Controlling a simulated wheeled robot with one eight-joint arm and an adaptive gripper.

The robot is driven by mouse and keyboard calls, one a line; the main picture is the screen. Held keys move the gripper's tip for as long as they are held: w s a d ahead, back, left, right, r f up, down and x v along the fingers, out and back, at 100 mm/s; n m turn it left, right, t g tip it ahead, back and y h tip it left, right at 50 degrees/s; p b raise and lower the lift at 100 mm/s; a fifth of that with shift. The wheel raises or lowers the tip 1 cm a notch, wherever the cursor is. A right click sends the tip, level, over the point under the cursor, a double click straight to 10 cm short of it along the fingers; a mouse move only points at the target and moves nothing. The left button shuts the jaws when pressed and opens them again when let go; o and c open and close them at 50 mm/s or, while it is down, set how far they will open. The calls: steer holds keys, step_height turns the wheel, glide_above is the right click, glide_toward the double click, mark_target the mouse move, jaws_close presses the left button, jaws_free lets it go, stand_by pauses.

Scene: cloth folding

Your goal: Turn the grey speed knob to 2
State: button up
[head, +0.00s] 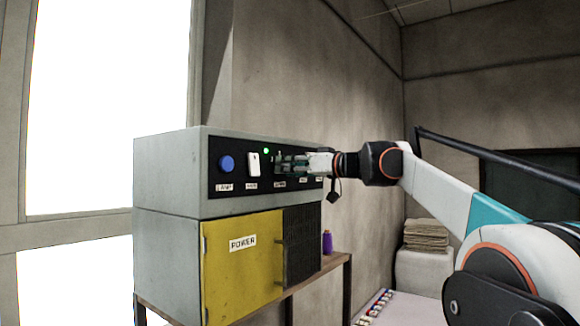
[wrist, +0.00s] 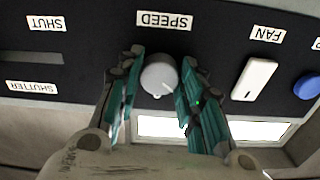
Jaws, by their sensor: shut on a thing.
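The grey speed knob (wrist: 159,75) is round and sits on a black control panel by the SPEED label (wrist: 164,20), which appears upside down in the wrist view. A faint line marks its face; I see no readable numbers around it. My gripper (wrist: 159,84) has one teal-padded finger on each side of the knob and is shut on it. In the head view my gripper (head: 290,163) reaches the panel from the right and hides the knob.
The panel (head: 220,184) also has a blue button (head: 227,163) over LAMP, a white switch (head: 253,163) over FAN and a lit green light (head: 266,151). A slot (wrist: 30,57) shows by SHUTTER. Below are a yellow POWER door (head: 240,275) and a purple spool (head: 327,242).

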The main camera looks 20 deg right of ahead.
steer(key=m+p, duration=0.1)
steer(key=m, duration=0.4)
steer(key=shift+r, duration=0.15)
steer(key=m+p, duration=0.1)
steer(key=m, duration=0.4)
steer(key=shift+a, duration=0.1)
stand_by(0.5)
steer(key=o, duration=1.1)
steer(key=shift+c, duration=0.2)
steer(key=v, duration=1.2)
